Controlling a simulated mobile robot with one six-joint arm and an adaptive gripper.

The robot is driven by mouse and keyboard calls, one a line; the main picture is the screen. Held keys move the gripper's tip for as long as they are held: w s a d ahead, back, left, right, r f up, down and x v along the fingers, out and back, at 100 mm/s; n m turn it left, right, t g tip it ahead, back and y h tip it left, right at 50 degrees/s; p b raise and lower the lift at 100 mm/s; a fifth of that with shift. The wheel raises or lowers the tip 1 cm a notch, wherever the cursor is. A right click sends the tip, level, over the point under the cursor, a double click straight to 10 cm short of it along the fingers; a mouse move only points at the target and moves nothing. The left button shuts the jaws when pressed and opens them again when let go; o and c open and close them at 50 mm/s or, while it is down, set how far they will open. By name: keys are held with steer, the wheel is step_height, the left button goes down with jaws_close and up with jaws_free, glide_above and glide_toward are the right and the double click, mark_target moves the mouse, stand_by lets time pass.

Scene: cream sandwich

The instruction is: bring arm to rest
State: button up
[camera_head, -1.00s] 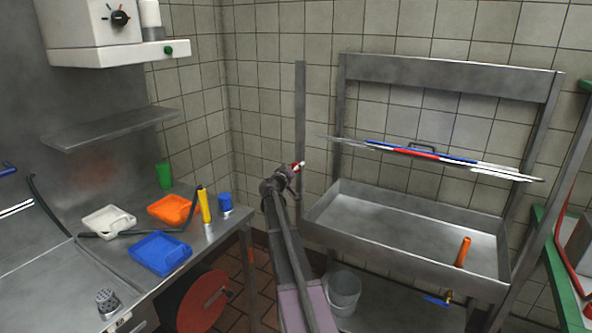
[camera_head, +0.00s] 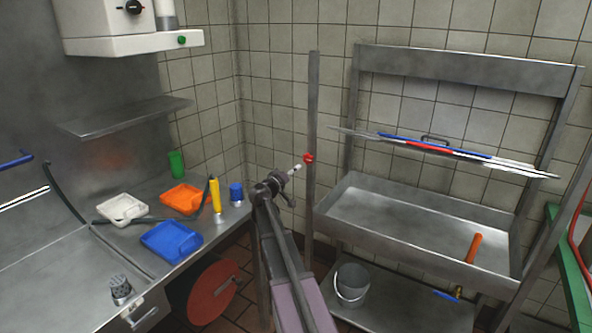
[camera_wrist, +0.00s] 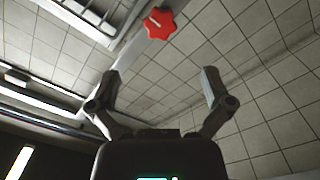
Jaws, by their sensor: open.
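My arm reaches up from the bottom middle of the head view. My gripper (camera_head: 287,180) is at its end, in front of the tiled corner, between the left counter and the metal basin. In the wrist view my gripper (camera_wrist: 160,100) has its two fingers spread wide, with nothing between them. Beyond the fingers, a red star-shaped knob (camera_wrist: 159,23) sits on a metal post. A red knob (camera_head: 308,158) also shows on the post, just right of my gripper and apart from it.
The left counter (camera_head: 60,255) holds white, orange and blue trays, a yellow bottle, and blue and green cups. A metal basin (camera_head: 400,212) stands at the right. A grey bucket (camera_head: 352,284) is on its lower shelf. A red disc (camera_head: 212,292) is under the counter.

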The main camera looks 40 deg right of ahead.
steer(key=shift+s+a, duration=0.15)
steer(key=shift+a, duration=0.1)
stand_by(0.5)
steer(key=s+a+f+n+g+y+p, duration=0.1)
steer(key=s+a+y, duration=0.4)
steer(key=a, duration=0.8)
steer(key=s+a+f+n+g+y+p, duration=0.2)
steer(key=s+a+f+g+y+p, duration=0.1)
steer(key=s+a, duration=0.9)
steer(key=s+a+f+n+g+y+p, duration=0.1)
steer(key=s+a+f+y+p, duration=0.3)
steer(key=a, duration=1.1)
steer(key=s+f+g+y, duration=0.1)
steer(key=s+f+y, duration=0.1)
steer(key=s+y, duration=0.2)
steer(key=shift+s+a+n+g+y+p, duration=0.3)
steer(key=shift+s+a+g, duration=0.1)
steer(key=shift+s, duration=0.1)
